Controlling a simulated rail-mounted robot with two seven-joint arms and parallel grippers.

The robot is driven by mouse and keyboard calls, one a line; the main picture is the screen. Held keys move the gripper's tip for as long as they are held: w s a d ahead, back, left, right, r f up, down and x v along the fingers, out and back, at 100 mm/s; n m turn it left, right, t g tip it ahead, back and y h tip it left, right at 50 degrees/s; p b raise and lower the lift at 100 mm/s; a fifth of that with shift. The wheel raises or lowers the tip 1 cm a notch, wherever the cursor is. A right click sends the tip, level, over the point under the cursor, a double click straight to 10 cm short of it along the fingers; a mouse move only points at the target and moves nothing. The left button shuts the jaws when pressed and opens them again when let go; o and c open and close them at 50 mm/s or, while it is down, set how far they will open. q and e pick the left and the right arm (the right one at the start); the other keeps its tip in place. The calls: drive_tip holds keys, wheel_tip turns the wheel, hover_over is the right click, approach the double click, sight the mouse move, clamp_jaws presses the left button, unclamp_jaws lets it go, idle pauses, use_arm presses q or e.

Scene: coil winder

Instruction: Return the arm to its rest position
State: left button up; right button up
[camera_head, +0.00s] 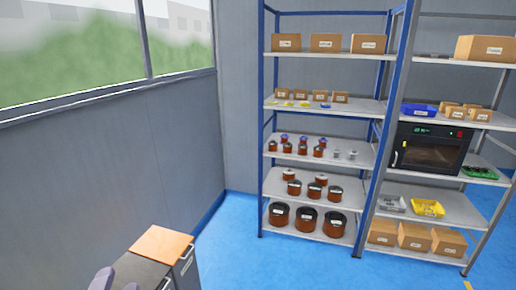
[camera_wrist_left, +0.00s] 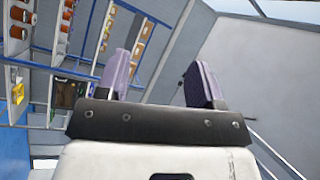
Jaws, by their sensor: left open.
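My left gripper (camera_head: 118,284) shows at the bottom left edge of the head view, where only its two pale purple fingertips are seen. In the left wrist view its two fingers (camera_wrist_left: 160,76) stand wide apart with nothing between them. The gripper is open and empty, and it touches nothing that I can see. Most of my left arm is outside the head view. My right gripper and arm are not in view.
A cabinet with an orange top (camera_head: 162,244) stands close to the left fingertips in the picture. Blue and grey shelves (camera_head: 318,140) hold coils, boxes and a black oven (camera_head: 432,148). A grey wall (camera_head: 110,160) with a window is at left. The blue floor (camera_head: 235,255) before the shelves is clear.

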use_arm(q)
drive_tip(key=s+d+f+n+g+h, duration=0.1)
drive_tip(key=s+f+n+g, duration=0.3)
drive_tip(key=f, duration=0.6)
drive_tip(key=s+d+f+n+g+h, duration=0.25)
drive_tip(key=s+f+g, duration=0.35)
drive_tip(key=f, duration=0.3)
drive_tip(key=s+d+f+n+g, duration=0.1)
drive_tip(key=s+f+n+g, duration=0.35)
drive_tip(key=s+f, duration=1.2)
wheel_tip(320, 180, up, 28)
drive_tip(key=s+m+g+p, duration=0.1)
drive_tip(key=p, duration=2.5)
drive_tip(key=shift+s, duration=0.25)
drive_tip(key=shift+f, duration=0.1)
